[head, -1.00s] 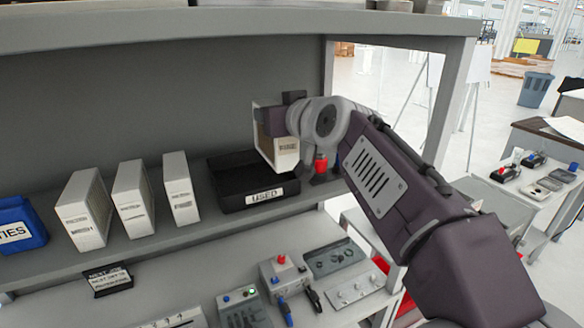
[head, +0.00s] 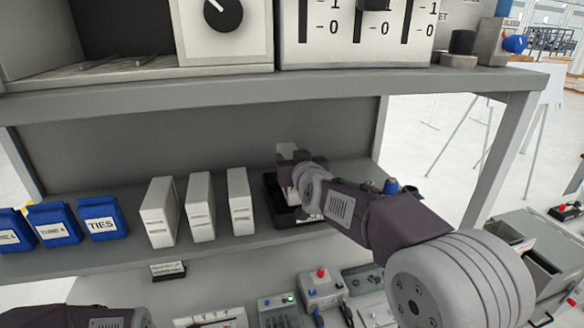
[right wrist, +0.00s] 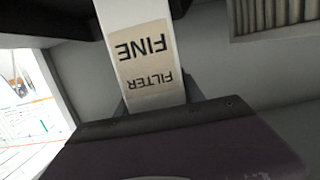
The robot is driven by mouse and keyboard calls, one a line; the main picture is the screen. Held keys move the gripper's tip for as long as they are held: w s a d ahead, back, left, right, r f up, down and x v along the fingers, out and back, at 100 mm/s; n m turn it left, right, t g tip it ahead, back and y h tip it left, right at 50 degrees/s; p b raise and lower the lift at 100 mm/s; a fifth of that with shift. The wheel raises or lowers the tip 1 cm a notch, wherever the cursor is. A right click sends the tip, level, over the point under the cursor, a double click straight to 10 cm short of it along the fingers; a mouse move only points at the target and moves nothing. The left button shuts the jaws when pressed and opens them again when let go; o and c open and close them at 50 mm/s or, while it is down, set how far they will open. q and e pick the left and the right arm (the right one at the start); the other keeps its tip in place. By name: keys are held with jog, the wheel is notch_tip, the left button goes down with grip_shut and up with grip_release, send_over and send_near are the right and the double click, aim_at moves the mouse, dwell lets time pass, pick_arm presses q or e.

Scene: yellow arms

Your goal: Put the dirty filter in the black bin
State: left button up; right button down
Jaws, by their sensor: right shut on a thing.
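The black bin (head: 272,205) stands on the shelf to the right of the white filters, its front label partly covered by my right arm. My right gripper (head: 291,172) is at the bin, over its opening. It is shut on a white filter, whose face labelled "FINE FILTER" (right wrist: 148,62) fills the middle of the right wrist view. In the head view my gripper and wrist hide most of this filter, and I cannot tell whether it touches the bin. My left gripper is not in view; only part of my left arm shows at the bottom left.
Several white filters (head: 201,208) stand upright left of the bin. Blue bins (head: 101,218) stand farther left. An upper shelf (head: 300,86) runs above. Control boxes (head: 320,290) sit on the bench below. A pleated grey part (right wrist: 275,14) shows in the wrist view.

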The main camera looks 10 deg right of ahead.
jog(key=f, duration=0.3)
jog(key=shift+d+f, duration=0.2)
jog(key=shift+w+f, duration=0.2)
jog(key=shift+s+a+f+b, duration=0.1)
jog(key=shift+s+f+b, duration=0.1)
jog(key=shift+b, duration=0.15)
jog(key=c, duration=0.8)
grip_release()
jog(key=shift+r, duration=0.1)
jog(key=shift+o, duration=0.4)
jog(key=shift+w, duration=0.1)
